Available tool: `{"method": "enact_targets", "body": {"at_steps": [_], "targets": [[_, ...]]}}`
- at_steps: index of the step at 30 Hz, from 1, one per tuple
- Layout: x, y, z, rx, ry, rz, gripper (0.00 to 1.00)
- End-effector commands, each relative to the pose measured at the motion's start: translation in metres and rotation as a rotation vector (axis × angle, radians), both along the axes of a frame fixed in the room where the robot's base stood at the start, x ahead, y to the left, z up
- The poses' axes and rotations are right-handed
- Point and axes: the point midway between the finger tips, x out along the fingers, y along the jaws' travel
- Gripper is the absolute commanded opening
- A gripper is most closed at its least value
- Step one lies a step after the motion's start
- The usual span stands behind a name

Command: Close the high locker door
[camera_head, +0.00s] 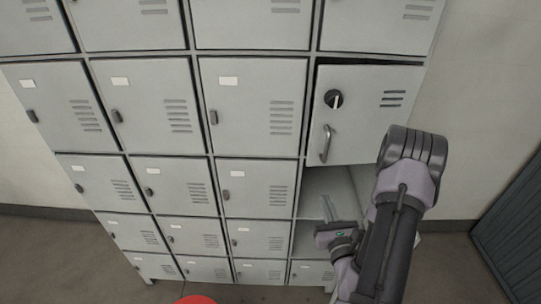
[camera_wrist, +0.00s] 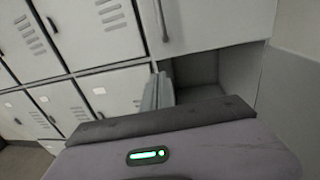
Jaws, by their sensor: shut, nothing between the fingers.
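The high locker door (camera_head: 370,120) is a pale grey panel in the right column. It has a black round knob, a vertical bar handle (camera_head: 326,144) and vent slots. A dark gap shows along its top and left edges, so it stands slightly ajar. In the wrist view, its lower part (camera_wrist: 220,22) and handle (camera_wrist: 161,20) are at the top. My gripper (camera_head: 327,206) is shut and empty, below the door and in front of the open compartment under it. Its fingers also show in the wrist view (camera_wrist: 158,92), below the handle and apart from it.
An open compartment (camera_head: 325,186) lies directly below the door. Other locker doors (camera_head: 252,106) to the left and above look shut. A red object (camera_head: 197,299) is at the bottom edge. A dark blue-grey panel (camera_head: 515,220) stands at the right, with bare floor between.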

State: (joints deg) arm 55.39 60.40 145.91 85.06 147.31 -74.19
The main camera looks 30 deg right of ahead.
Motion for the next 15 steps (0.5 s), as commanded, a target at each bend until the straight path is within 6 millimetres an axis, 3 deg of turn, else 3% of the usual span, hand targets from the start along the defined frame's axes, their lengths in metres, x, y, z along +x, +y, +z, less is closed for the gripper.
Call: {"method": "enact_targets", "body": {"at_steps": [2, 5, 8, 10, 15], "targets": [[-0.008, -0.007, -0.003, -0.001, 0.008, -0.035, 0.00], [0.001, -0.010, -0.007, -0.012, 0.006, -0.029, 0.00], [0.015, -0.016, -0.011, -0.009, 0.005, -0.031, 0.00], [0.030, -0.023, 0.000, -0.005, 0.009, -0.030, 0.00], [0.065, -0.039, 0.002, -0.004, 0.007, -0.031, 0.00]]}}
